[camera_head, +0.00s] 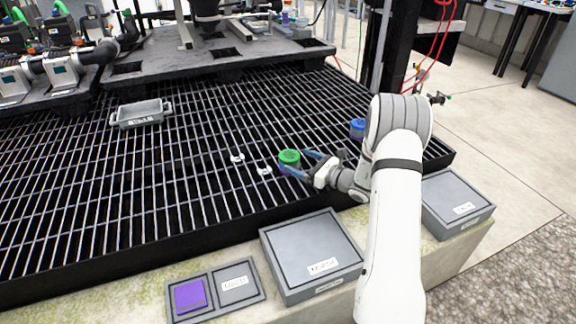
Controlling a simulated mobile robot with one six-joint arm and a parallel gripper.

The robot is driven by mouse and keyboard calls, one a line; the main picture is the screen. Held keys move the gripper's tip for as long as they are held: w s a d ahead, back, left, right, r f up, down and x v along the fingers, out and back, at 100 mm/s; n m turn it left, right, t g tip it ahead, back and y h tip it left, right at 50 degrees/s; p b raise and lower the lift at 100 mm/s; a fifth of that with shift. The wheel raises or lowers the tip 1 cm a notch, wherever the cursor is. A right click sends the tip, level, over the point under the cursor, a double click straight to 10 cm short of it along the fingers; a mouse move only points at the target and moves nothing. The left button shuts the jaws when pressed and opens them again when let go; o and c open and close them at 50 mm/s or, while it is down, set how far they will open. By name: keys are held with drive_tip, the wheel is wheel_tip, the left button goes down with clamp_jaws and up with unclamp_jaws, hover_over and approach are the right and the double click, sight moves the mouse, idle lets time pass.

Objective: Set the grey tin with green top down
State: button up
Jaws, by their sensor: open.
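The grey tin with green top (289,160) stands on the dark metal grating (190,190), near the middle of the view. Its green top faces up, and its lower side is partly hidden by my gripper. My gripper (296,166) is at the right side of the tin, with its blue-grey fingers open around or beside it. I cannot tell from this view whether the fingers touch the tin or whether it rests fully on the grating.
A blue-topped tin (357,127) stands just behind my arm. Two small white fittings (237,157) lie left of the green-topped tin. A grey tray (141,113) sits farther left. Grey lidded boxes (312,258) (457,203) and a purple-square panel (190,295) line the front ledge.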

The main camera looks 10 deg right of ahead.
sight(280, 153)
drive_tip(key=b+x, duration=0.1)
drive_tip(key=x, duration=0.3)
drive_tip(key=shift+w+a, duration=0.3)
drive_tip(key=shift+r, duration=0.15)
drive_tip(key=c, duration=1.2)
